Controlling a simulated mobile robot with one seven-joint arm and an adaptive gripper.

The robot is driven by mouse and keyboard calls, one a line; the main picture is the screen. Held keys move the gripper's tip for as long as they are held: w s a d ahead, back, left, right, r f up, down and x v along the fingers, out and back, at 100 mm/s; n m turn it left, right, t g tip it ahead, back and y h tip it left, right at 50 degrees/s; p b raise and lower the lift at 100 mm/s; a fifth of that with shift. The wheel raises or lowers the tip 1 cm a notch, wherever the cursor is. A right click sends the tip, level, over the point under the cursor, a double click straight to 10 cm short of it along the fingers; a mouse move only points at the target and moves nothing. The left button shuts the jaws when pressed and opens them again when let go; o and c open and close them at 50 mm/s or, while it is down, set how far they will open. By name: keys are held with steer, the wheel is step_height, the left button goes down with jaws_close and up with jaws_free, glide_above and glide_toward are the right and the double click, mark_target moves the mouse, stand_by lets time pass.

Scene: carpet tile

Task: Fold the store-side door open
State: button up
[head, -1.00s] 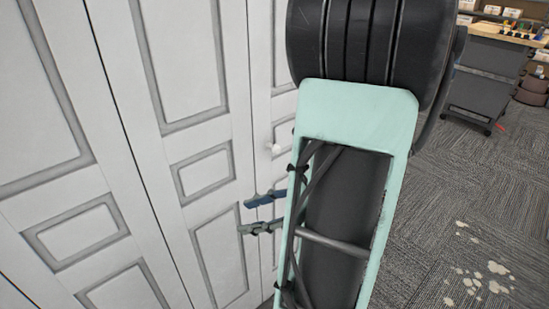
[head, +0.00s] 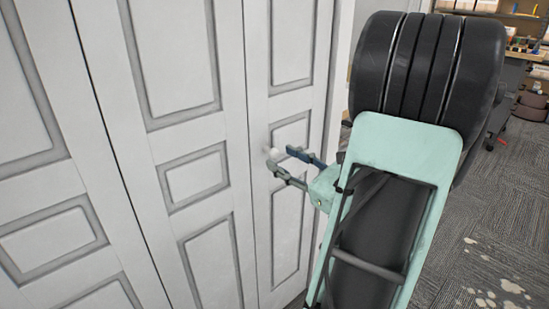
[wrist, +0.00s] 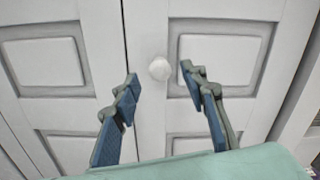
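The white folding door (head: 179,120) has grey-edged panels and stands shut and flat across the left of the head view. Its round white knob (head: 271,155) is on the rightmost panel; it also shows in the wrist view (wrist: 160,68). My gripper (head: 283,161) points at the knob with its two blue-grey fingers spread. In the wrist view the fingertips (wrist: 158,72) are on either side of the knob, with clear gaps to it. The gripper is open and empty. Whether the fingertips reach past the knob's depth I cannot tell.
A vertical seam (wrist: 124,60) runs just left of the knob. Grey carpet (head: 470,230) with pale paw prints lies at the right. Shelves (head: 520,30) with goods stand at the back right. My arm hides part of the floor.

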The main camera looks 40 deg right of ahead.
mark_target(277, 156)
steer(key=shift+w+a+b, duration=0.2)
steer(key=shift+w+b, duration=0.1)
steer(key=shift+w, duration=1.85)
steer(key=shift+c, duration=0.4)
jaws_close()
